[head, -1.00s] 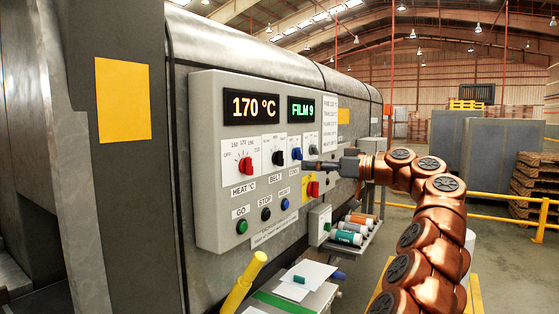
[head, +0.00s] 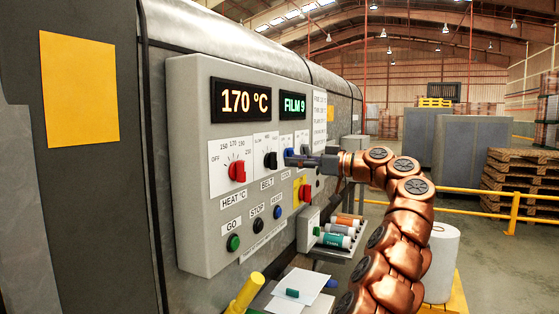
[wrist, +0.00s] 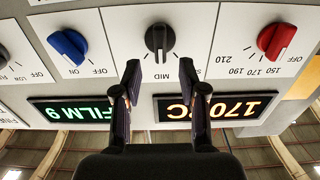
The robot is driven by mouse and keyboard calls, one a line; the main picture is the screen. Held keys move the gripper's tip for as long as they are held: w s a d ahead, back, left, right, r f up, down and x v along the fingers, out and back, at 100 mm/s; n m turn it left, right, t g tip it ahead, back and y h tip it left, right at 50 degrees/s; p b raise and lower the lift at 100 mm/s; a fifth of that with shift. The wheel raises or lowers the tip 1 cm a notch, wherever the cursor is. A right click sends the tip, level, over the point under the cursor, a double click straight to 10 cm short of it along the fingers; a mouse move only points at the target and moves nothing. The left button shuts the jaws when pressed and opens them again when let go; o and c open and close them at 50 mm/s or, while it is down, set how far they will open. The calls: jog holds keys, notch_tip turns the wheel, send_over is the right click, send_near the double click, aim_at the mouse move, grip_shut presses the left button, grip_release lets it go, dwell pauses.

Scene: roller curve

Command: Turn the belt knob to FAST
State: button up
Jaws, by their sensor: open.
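The belt knob (head: 271,159) is black and sits on a white dial plate in the middle of the grey control panel (head: 190,200). In the wrist view, which shows the panel upside down, the knob (wrist: 160,38) points at MID. The FAST mark is not readable. My gripper (head: 291,158) is in front of the panel, just right of the belt knob. In the wrist view my gripper (wrist: 159,72) is open and empty, its two fingers apart on either side of the knob's line. The fingertips appear short of the knob.
The red heat knob (head: 237,171) and the blue knob (wrist: 68,46) flank the belt knob. Below are the green GO (head: 233,242), black STOP (head: 256,227) and blue RESET (head: 277,212) buttons.

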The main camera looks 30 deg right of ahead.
aim_at(277, 160)
jog(key=x, duration=0.5)
jog(key=shift+w+a+p, duration=0.1)
jog(key=shift+p, duration=0.2)
grip_shut()
